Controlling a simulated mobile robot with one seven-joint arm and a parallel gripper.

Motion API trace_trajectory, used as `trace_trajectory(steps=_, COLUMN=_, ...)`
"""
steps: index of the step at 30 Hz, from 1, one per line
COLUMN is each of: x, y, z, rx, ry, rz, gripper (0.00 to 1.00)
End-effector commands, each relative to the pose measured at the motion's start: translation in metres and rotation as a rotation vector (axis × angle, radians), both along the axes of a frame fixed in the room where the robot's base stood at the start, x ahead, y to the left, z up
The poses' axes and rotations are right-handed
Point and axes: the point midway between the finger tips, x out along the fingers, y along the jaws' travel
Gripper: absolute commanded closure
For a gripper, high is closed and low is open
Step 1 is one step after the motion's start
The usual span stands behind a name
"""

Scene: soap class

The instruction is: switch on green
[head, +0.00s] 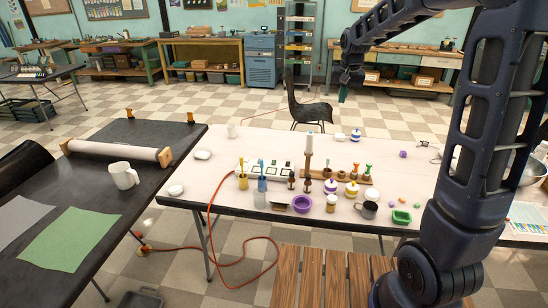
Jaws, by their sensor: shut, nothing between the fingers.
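A white flat strip (262,169) with several dark squares lies on the pale table, behind some small bottles. It may be a switch panel, but it is too small to make out any green switch or its setting. An orange cord (209,218) runs from near its left side down to the floor. My gripper (343,97) hangs at the end of my arm, high in the picture's upper middle. It appears above and beyond the table's far edge, shut and empty, clear of everything on the table.
A dark chair (308,105) stands behind. The black table (160,195) at left carries a white mug (124,176) and a green sheet (70,238).

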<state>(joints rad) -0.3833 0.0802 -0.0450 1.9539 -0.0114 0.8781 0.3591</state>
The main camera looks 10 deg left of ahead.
Motion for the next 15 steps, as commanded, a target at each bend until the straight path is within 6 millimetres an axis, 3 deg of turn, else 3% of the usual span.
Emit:
trace_trajectory(steps=6, x=0.043, y=0.057, z=-0.040, rx=-0.009, ry=0.030, rz=0.003, gripper=1.00)
trace_trajectory(steps=15, x=0.086, y=0.139, z=-0.106, rx=-0.026, ry=0.061, rz=0.005, gripper=1.00)
